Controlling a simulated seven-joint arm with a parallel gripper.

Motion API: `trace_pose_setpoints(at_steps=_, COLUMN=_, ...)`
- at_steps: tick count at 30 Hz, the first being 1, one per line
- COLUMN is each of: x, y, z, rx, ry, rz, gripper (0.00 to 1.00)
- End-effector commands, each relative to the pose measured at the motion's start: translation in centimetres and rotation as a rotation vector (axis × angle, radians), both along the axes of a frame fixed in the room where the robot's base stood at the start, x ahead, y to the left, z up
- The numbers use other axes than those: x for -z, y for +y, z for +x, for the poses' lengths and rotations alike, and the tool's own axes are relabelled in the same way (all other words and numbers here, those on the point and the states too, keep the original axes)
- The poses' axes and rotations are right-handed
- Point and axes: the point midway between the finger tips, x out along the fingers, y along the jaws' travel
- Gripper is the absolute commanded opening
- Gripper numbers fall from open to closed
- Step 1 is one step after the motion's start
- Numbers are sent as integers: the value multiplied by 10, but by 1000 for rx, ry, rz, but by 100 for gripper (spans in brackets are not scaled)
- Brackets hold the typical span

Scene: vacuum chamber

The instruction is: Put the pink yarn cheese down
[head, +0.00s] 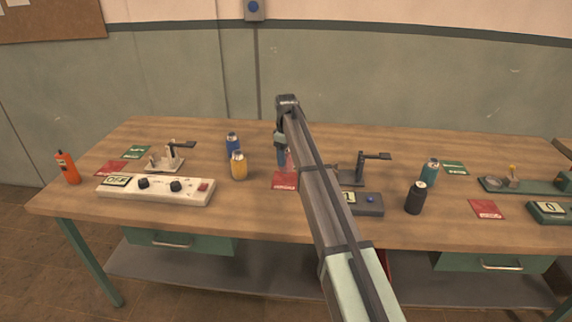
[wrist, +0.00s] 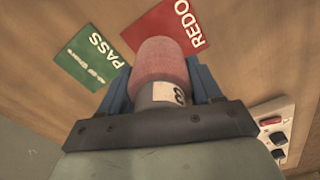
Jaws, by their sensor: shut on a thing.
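The pink yarn cheese (wrist: 163,62) is a fuzzy pink cylinder with a grey end and a white label reading 8. My gripper (wrist: 162,80) is shut on it, with a blue finger on each side. In the head view my gripper (head: 283,156) points down over the middle of the bench, behind a red card (head: 284,181). My arm hides most of the cheese there. I cannot tell if it touches the bench.
A yellow jar (head: 238,166) and a blue jar (head: 233,146) stand left of my gripper. A white control box (head: 155,190) lies at front left. A stand (head: 358,170) is close on the right, with a dark jar (head: 415,198) and a teal jar (head: 430,172) beyond.

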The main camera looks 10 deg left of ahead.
Motion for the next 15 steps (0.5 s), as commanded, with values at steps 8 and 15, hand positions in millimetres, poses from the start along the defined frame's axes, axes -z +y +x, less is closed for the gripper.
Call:
trace_pose_setpoints(at_steps=8, x=30, y=0, z=0, rx=-1, ry=1, rz=-1, gripper=31)
trace_pose_setpoints(at_steps=15, x=36, y=0, z=0, rx=-1, ry=0, rz=0, gripper=31)
